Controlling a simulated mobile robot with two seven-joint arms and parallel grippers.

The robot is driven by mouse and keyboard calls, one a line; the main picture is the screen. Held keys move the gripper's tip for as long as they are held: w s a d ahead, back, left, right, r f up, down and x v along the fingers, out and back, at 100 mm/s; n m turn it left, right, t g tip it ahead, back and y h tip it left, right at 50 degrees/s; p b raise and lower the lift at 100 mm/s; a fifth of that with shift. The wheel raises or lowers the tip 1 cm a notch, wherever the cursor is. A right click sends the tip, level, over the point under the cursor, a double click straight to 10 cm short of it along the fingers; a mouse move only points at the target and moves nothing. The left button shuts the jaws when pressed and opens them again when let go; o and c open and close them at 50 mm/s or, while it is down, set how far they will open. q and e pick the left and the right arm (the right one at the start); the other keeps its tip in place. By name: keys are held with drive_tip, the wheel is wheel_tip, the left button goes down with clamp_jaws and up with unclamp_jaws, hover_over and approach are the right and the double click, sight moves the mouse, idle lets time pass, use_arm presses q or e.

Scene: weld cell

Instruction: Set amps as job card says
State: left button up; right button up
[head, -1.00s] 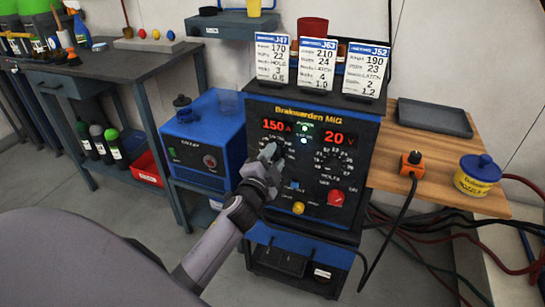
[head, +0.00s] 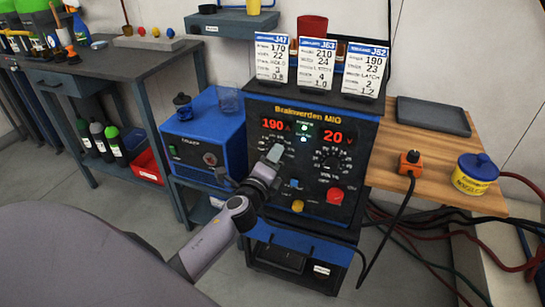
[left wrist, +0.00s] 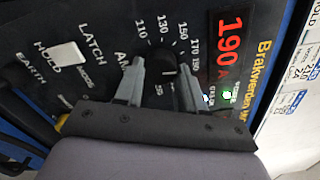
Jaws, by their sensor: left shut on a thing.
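The blue and black welder (head: 312,113) reads 190 A in red on its amps display (head: 273,124) and 20 on its volts display (head: 333,136). My left gripper (head: 273,154) is at the amps dial and hides most of it in the head view. In the left wrist view, its fingers are shut on the dark amps knob (left wrist: 169,62), one on each side. Three job cards stand on top: J47 (head: 273,58) with 170, J63 (head: 318,66) with 210, and the right card (head: 364,70) with 190, 23 and LATCH. My right gripper is not in view.
The volts dial (head: 332,160), a red knob (head: 334,196) and a yellow knob (head: 297,206) are close by on the panel. A white switch (left wrist: 66,55) lies near LATCH and HOLD. A blue cooler unit (head: 203,140) stands left; a wooden bench (head: 418,150) stands right.

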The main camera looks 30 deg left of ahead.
use_arm(q)
drive_tip(key=shift+m, duration=0.6)
drive_tip(key=o, duration=1)
drive_tip(key=shift+s, duration=0.1)
drive_tip(key=shift+v, duration=3.5)
